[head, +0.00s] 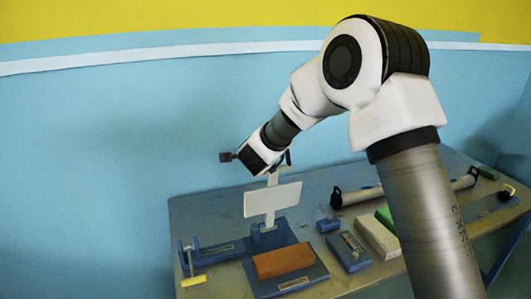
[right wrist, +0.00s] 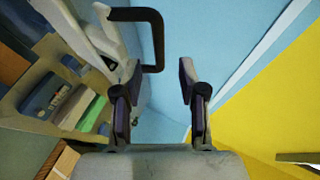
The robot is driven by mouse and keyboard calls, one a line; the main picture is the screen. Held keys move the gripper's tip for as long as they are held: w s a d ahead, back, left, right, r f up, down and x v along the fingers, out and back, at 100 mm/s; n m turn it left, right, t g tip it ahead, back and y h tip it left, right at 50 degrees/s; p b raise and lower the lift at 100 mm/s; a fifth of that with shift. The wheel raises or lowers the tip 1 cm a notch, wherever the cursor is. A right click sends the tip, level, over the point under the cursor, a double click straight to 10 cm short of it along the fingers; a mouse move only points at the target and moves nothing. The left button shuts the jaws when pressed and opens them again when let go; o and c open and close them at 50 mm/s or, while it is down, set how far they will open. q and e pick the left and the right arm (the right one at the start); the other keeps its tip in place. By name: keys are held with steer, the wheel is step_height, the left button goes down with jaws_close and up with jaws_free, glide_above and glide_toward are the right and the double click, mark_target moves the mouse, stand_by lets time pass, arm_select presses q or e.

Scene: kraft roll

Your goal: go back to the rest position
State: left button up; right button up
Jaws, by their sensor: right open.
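My right arm comes in from the right in the head view and bends at a large white elbow down to the left. Its wrist is above the back of the table, close to the top of a white plate-shaped stand (head: 272,200). The fingers are hard to make out there. In the right wrist view my right gripper (right wrist: 160,80) is open, with nothing between its two dark fingers. A dark bracket-shaped bar (right wrist: 155,40) sits just beyond the left finger, by a pale piece; I cannot tell whether they touch. My left gripper is not in view.
The table (head: 190,215) holds a blue fixture with a yellow handle (head: 193,281), a brown block (head: 283,261) on a blue tray, a blue panel box (head: 349,252), a white box (head: 377,238) and a long tube (head: 362,196) with dark ends. A blue wall is behind.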

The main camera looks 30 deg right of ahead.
steer(key=v, duration=0.2)
steer(key=shift+s+a+r, duration=0.15)
steer(key=shift+s+a, duration=0.1)
steer(key=shift+s, duration=0.05)
steer(key=s+a+f+n+g+y+b, duration=0.15)
steer(key=s+f+n, duration=0.25)
steer(key=f, duration=0.5)
steer(key=s+a+f+n+g+y, duration=0.1)
steer(key=s+a+f+n, duration=0.25)
steer(key=f, duration=0.65)
steer(key=s+a+f+n+g+y+b, duration=0.1)
steer(key=s+f+n, duration=0.25)
steer(key=f, duration=0.55)
steer(key=s+a+f+n+g+y, duration=0.1)
steer(key=s+a+f+n+g, duration=0.1)
steer(key=s+f, duration=0.4)
steer(key=s+a+f+n+g+y+b, duration=0.1)
steer(key=s+a+f+n, duration=0.3)
steer(key=s, duration=0.9)
steer(key=s+a+f+n+g+y, duration=0.2)
steer(key=s+a+f+n+g, duration=0.1)
steer(key=s+f+n, duration=0.3)
steer(key=s+f, duration=0.2)
steer(key=s, duration=0.2)
steer(key=shift+y+b, duration=0.35)
steer(key=shift+b, duration=0.05)
